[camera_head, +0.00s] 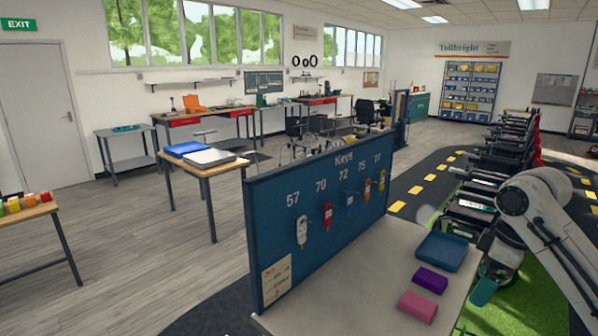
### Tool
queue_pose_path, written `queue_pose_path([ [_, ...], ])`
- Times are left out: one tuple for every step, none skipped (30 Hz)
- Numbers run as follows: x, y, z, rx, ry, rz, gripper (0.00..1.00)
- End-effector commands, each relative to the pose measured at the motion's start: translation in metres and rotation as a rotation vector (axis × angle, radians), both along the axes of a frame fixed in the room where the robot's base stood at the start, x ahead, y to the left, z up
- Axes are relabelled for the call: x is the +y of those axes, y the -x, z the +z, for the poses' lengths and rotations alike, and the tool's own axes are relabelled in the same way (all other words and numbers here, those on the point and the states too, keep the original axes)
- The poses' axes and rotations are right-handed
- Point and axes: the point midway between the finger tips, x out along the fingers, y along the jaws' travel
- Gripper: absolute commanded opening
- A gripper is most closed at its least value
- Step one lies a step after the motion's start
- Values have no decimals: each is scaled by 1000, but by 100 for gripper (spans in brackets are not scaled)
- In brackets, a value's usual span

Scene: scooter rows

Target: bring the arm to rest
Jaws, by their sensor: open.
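My arm (540,215), white and grey, comes in at the right edge and bends over the right side of a light counter (340,285). My gripper (486,287) hangs down at the counter's right edge, with a teal part at its tip. It is open, and I see nothing held in it. It is to the right of a blue tray (440,252), a purple block (431,279) and a pink block (418,306), apart from them in the picture. The exact gap between the fingers is hard to make out.
A blue key board (320,215) with numbered hooks and hanging keys stands along the counter's left edge. A row of scooters (500,160) stands behind my arm. Green flooring (530,310) lies below it. A table with trays (207,168) stands left; grey floor (130,250) is open.

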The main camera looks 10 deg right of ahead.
Motion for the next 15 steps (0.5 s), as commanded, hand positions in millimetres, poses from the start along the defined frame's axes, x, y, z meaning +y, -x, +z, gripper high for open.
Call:
queue_pose_path([
  [7, -2, -3, -7, -9, 4, 94],
  [11, -4, -5, -13, -14, 4, 94],
  [16, -5, -7, -21, -20, 5, 94],
  [20, -6, -8, -26, -23, 5, 94],
  [23, -8, -9, -32, -28, 5, 94],
  [29, -9, -12, -40, -36, 4, 94],
  [34, -10, -13, -48, -41, 4, 94],
  [39, -12, -15, -55, -48, 4, 94],
  [46, -14, -18, -66, -57, 3, 94],
  [51, -15, -20, -74, -65, 1, 94],
  [58, -16, -23, -82, -73, 0, 94],
  [66, -18, -26, -94, -84, -3, 94],
  [73, -19, -29, -103, -94, -5, 94],
  [80, -20, -31, -112, -104, -8, 94],
  [90, -21, -35, -125, -117, -12, 94],
])
